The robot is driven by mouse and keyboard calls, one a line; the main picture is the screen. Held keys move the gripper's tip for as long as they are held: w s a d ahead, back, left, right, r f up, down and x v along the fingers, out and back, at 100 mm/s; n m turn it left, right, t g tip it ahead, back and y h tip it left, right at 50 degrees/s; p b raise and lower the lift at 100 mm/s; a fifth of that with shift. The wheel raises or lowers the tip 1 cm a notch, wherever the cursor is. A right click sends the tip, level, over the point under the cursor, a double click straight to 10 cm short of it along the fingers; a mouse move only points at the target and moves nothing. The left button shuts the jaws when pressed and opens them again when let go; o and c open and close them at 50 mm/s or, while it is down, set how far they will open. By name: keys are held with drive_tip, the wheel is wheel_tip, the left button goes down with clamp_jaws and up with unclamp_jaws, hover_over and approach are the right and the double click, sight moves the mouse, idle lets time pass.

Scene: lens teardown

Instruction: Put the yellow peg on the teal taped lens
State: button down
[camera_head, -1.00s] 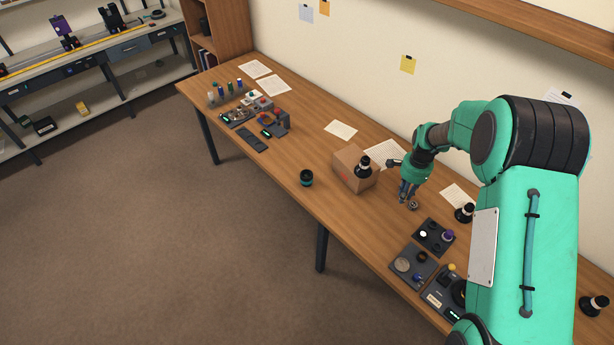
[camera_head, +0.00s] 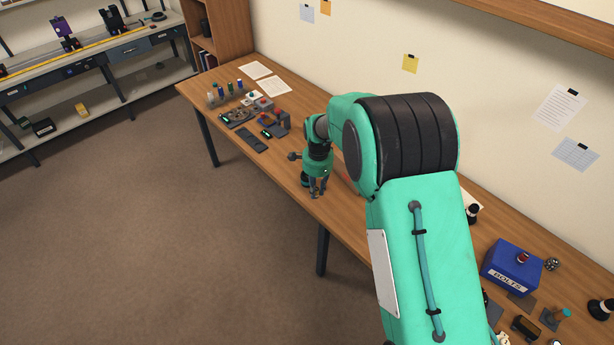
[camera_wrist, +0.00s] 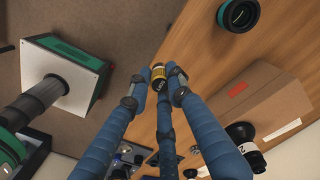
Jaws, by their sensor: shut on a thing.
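The yellow peg (camera_wrist: 158,72) is held between my blue fingertips in the wrist view, and the fingers cover part of it. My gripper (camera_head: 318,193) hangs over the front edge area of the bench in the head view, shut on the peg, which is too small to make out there. The teal taped lens (camera_wrist: 238,15), a short dark cylinder with a teal band, stands on the bench at the top right of the wrist view, apart from the peg. In the head view, the lens (camera_head: 305,181) is partly hidden behind my gripper.
A cardboard box (camera_wrist: 268,108) with a dark lens (camera_wrist: 245,142) stands close to my fingers in the wrist view. My arm hides most of it in the head view. Several small parts and trays (camera_head: 240,117) lie farther left. A blue bolts bin (camera_head: 512,266) stands at right.

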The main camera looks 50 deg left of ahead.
drive_tip(key=shift+s+a, duration=0.25)
drive_tip(key=shift+s, duration=0.1)
hover_over(307, 179)
drive_tip(key=w+a, duration=0.2)
drive_tip(key=shift+s+d+f, duration=0.2)
drive_tip(key=shift+d+f, duration=0.05)
drive_tip(key=shift+f, duration=0.45)
idle(0.4)
drive_tip(key=shift+a, duration=0.1)
idle(0.4)
drive_tip(key=shift+w+f, duration=0.1)
drive_tip(key=shift+f, duration=1.7)
drive_tip(key=shift+f, duration=0.1)
